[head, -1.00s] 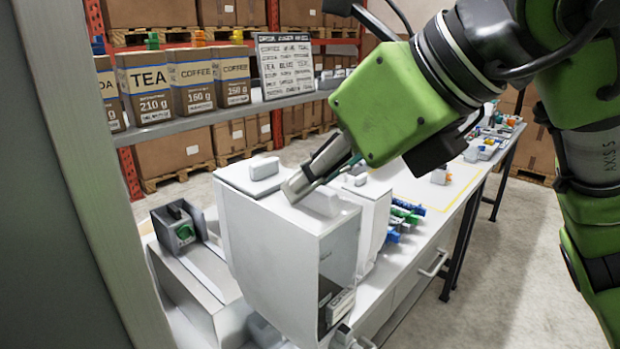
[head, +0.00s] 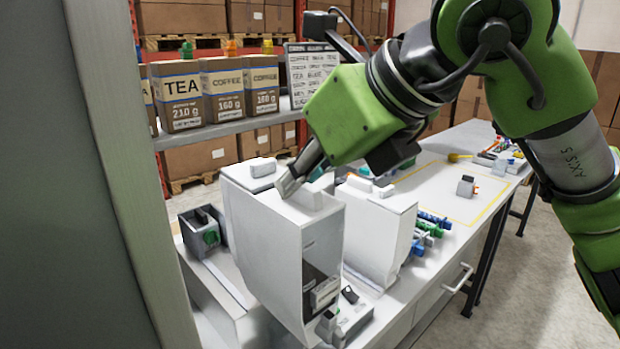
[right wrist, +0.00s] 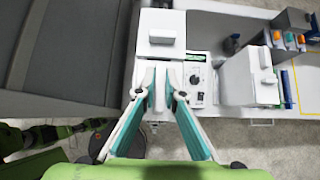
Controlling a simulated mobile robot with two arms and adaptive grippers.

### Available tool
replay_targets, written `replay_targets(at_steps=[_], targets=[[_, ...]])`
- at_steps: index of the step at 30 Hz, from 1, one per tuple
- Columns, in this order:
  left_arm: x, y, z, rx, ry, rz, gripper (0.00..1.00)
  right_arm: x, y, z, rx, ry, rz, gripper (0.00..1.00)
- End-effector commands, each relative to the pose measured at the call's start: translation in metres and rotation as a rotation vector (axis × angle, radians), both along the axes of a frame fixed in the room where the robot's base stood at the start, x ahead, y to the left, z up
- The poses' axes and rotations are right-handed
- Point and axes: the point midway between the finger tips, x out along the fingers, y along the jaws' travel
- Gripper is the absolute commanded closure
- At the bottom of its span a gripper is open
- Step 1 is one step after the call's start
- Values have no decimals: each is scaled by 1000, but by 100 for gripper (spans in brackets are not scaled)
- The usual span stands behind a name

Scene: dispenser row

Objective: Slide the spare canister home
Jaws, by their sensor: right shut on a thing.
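The white canister (head: 273,250), a tall box with a block handle on top and a dark front window, stands upright in the middle of the head view. My right gripper (head: 296,184) is shut on its top handle. In the right wrist view the gripper's fingers (right wrist: 160,90) close on a pale piece. I cannot tell whether the canister's foot touches the surface below. A dispenser base (head: 350,318) with a black knob shows at its lower front. My left gripper is out of view.
A second white canister (head: 378,232) stands close on the right, and another (head: 237,176) is just behind. Labelled boxes (head: 180,95) line the shelf. A pale pillar (head: 120,180) blocks the near left.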

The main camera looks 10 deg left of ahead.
Motion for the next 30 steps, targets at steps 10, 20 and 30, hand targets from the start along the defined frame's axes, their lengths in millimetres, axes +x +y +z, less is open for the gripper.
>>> replay_targets(at_steps=[10,20,30], targets=[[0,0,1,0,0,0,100,3,4,1,3,-2,0,100],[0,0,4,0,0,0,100,10,14,1,3,-1,1,100],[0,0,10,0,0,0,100,24,32,1,3,-1,1,100]])
